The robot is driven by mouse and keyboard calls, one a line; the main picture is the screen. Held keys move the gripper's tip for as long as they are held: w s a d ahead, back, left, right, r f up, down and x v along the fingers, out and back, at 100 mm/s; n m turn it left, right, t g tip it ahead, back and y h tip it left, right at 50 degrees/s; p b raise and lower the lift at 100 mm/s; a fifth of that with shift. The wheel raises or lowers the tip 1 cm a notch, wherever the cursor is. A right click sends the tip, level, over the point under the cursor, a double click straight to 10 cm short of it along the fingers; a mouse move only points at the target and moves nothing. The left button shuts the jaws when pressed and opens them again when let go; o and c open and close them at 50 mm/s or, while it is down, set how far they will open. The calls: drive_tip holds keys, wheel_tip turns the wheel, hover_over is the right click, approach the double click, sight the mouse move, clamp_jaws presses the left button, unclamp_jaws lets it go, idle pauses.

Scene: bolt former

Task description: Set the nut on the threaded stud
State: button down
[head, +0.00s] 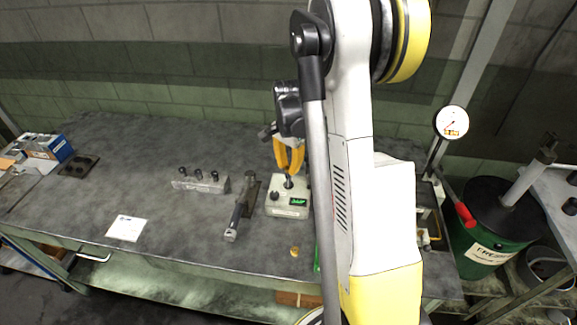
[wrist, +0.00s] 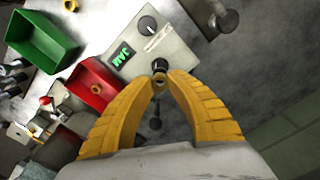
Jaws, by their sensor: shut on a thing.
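My gripper (head: 289,168) points down over the grey box (head: 289,212) with a knob and a green-lit display. In the wrist view, its yellow fingertips (wrist: 160,80) are closed on a small nut (wrist: 159,85), mostly hidden between them. A dark upright stud (wrist: 160,66) shows right by the fingertips at the box's edge; it also shows under the gripper in the head view (head: 288,182). The nut looks close to the stud, but I cannot tell whether they touch or line up.
A red bin (wrist: 84,73) and a green bin (wrist: 42,42) stand near the box. A brass piece (head: 294,252) lies on the bench front. A dark tool (head: 240,212) and a grey block with black pegs (head: 201,183) are left of the box. The bench farther left is mostly clear.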

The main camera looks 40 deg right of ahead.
drive_tip(key=shift+f+b, duration=0.65)
drive_tip(key=shift+f, duration=0.25)
drive_tip(key=c, duration=1.3)
unclamp_jaws()
drive_tip(key=shift+o, duration=0.2)
wheel_tip(320, 180, up, 12)
